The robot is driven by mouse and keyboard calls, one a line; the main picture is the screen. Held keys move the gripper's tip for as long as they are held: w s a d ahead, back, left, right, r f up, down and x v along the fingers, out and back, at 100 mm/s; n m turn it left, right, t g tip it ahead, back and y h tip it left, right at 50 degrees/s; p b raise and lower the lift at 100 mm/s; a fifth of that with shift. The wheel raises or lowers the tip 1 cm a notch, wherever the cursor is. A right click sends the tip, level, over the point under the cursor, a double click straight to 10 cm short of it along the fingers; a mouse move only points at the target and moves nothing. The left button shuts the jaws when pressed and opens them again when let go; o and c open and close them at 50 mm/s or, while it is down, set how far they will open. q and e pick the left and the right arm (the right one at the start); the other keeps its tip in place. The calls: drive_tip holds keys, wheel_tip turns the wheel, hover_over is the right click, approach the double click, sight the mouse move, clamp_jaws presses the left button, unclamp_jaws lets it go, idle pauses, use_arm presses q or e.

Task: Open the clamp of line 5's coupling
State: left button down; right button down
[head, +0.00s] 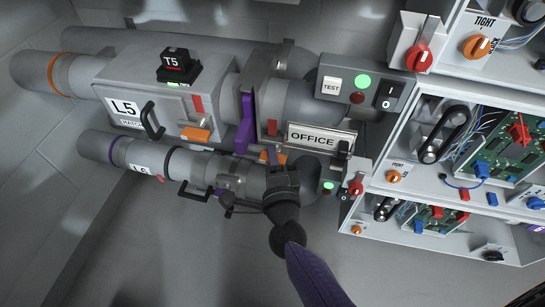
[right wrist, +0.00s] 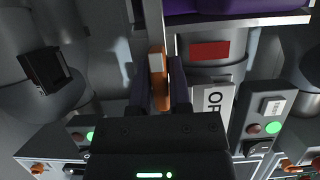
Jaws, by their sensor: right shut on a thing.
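Line 5 is the upper grey tube with a box labelled L5 (head: 124,106). To the right of the box, a purple part (head: 246,122) stands at the joint beside a grey flange. An orange handle (head: 271,157) is below this joint. My right gripper (head: 274,163) reaches up from below and is shut on the orange handle. In the right wrist view, the orange handle (right wrist: 157,76) is between my two dark fingers (right wrist: 157,92). The clamp's inner parts are hidden. My left gripper is not in view.
The L6 tube (head: 150,156) runs just below, close to my right wrist. An OFFICE sign (head: 318,138) and a TEST panel (head: 358,90) are to the right. Another orange lever (head: 196,134) is on the L5 box. Open electronics cabinets (head: 440,150) stand at far right.

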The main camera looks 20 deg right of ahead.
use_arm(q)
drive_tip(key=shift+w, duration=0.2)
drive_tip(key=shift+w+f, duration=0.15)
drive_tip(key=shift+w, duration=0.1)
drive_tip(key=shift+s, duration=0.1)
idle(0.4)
